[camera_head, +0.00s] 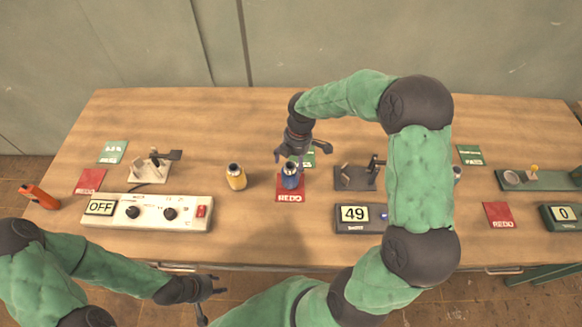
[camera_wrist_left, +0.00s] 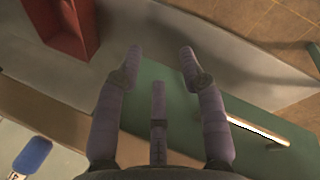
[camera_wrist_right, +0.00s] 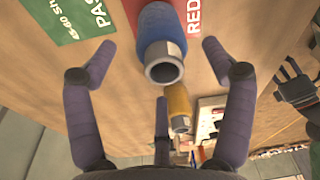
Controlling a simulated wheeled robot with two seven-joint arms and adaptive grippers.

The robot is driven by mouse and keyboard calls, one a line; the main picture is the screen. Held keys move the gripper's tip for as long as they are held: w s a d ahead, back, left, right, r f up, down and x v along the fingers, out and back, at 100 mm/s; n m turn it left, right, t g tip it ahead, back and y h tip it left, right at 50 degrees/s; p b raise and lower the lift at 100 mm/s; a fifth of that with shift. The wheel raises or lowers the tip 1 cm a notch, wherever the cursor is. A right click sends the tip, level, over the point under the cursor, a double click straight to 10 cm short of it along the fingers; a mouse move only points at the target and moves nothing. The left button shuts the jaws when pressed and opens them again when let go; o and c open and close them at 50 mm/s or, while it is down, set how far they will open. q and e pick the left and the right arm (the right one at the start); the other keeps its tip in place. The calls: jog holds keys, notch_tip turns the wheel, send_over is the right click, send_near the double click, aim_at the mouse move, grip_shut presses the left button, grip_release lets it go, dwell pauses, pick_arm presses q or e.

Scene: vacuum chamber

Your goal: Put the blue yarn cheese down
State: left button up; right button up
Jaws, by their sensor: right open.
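The blue yarn cheese (camera_head: 290,177) stands upright on the red REDO card (camera_head: 290,196), with the green PASS card (camera_head: 303,159) just behind it. In the right wrist view the blue yarn cheese (camera_wrist_right: 162,25) shows its grey hollow core end, in the gap beyond my fingertips. My right gripper (camera_head: 295,156) is open, just behind and above the cheese, and seems apart from it. My left gripper (camera_head: 213,296) is open and empty in front of the table's front edge. In the left wrist view its fingers (camera_wrist_left: 160,62) are spread with nothing between them.
A yellow yarn cheese (camera_head: 236,178) stands to the left. A control box reading OFF (camera_head: 148,212) lies front left. A scale reading 49 (camera_head: 357,217) and a dark fixture (camera_head: 355,178) stand to the right. My right arm hides part of the table there.

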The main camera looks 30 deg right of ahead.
jog(key=r, duration=0.4)
jog(key=r+p, duration=0.1)
jog(key=r, duration=0.1)
jog(key=shift+s+d+r, duration=0.1)
jog(key=shift+d+r, duration=0.15)
jog(key=shift+d, duration=0.15)
jog(key=shift+r, duration=0.1)
